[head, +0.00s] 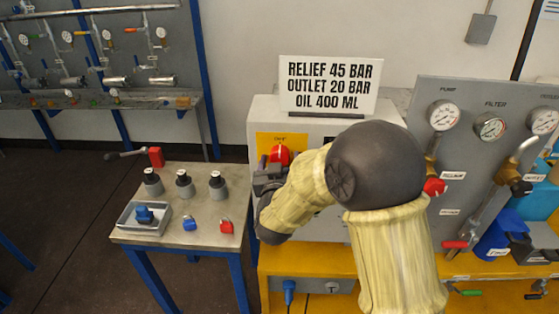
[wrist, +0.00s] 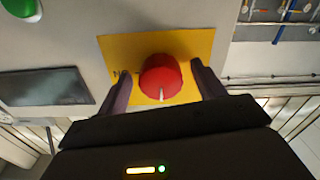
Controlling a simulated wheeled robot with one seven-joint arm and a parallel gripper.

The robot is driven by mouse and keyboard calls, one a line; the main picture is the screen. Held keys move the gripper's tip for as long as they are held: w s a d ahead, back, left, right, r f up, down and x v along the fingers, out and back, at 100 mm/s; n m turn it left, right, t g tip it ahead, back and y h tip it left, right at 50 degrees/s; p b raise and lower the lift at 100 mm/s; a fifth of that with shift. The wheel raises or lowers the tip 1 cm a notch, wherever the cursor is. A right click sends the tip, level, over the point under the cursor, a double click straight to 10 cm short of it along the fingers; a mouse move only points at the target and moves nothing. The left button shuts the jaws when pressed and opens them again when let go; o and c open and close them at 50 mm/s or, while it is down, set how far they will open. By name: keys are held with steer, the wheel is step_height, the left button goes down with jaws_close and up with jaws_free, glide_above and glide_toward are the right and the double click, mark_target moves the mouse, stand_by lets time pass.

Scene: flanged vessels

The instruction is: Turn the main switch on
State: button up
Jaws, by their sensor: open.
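The main switch is a round red knob (wrist: 160,77) with a pale pointer mark, on a yellow plate (wrist: 190,45) on the grey cabinet front. In the head view the red knob (head: 280,155) shows on its yellow plate (head: 264,141), partly hidden by my gripper and arm. My gripper (wrist: 158,85) is open, with one dark finger on each side of the knob. The fingers look apart from the knob's sides; I cannot tell how deep they reach. In the head view my gripper (head: 268,175) is close in front of the plate.
A sign (head: 328,86) stands on the cabinet. A side table (head: 160,180) holds several grey-black parts, a tray (head: 145,216) and small blue and red pieces. A gauge panel (head: 480,90) stands at right. A green button (wrist: 20,8) and dark screen (wrist: 45,87) lie near the knob.

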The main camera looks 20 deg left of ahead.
steer(key=c, duration=1)
steer(key=shift+f+m+b, duration=0.1)
steer(key=shift+m+b, duration=0.3)
steer(key=shift+b, duration=0.25)
steer(key=m+b, duration=0.3)
steer(key=b, duration=0.2)
steer(key=shift+f, duration=0.2)
steer(key=m+b, duration=0.4)
steer(key=b, duration=0.2)
steer(key=shift+a+m, duration=0.15)
steer(key=shift+m, duration=0.15)
steer(key=m+b, duration=0.6)
steer(key=b, duration=0.1)
steer(key=shift+r, duration=0.15)
steer(key=shift+r+m+b, duration=0.15)
steer(key=shift+m+b, duration=0.75)
steer(key=shift+m, duration=0.05)
steer(key=shift+r+m+b, duration=0.1)
steer(key=shift+m+b, duration=0.8)
steer(key=shift+m, duration=0.05)
